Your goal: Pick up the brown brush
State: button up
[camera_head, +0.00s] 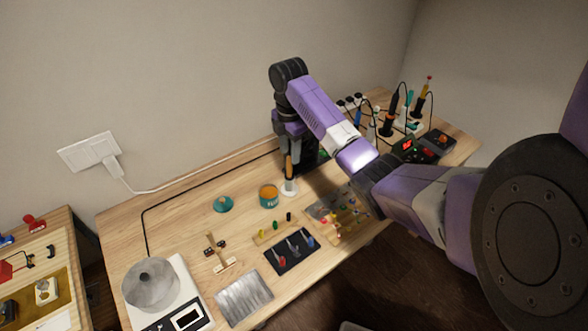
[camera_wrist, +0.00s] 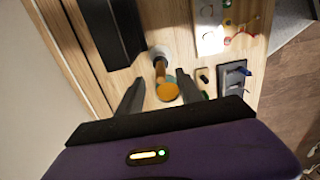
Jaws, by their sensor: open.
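The brown brush (camera_head: 289,168) stands upright on the table, with a round white base or holder at its foot. In the wrist view the brush (camera_wrist: 160,67) shows between and just beyond my fingertips. My gripper (camera_wrist: 160,80) is open, with one dark finger on each side of the brush's line. In the head view my gripper (camera_head: 293,148) points down right at the brush's upper part. I cannot tell whether a finger touches it.
An open orange tin (camera_head: 268,195) stands close to the brush, with a teal lid (camera_head: 222,204) to its left. A black object (camera_wrist: 107,30) stands close on the other side. A dark tool mat (camera_head: 291,252) and soldering tools (camera_head: 393,115) are also on the table.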

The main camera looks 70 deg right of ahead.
aim_at(289, 176)
notch_tip(289, 176, down, 8)
jog(key=shift+a+r+p, duration=0.1)
jog(key=shift+r+p, duration=0.15)
jog(key=shift+p, duration=0.55)
jog(key=shift+c, duration=0.2)
grip_shut()
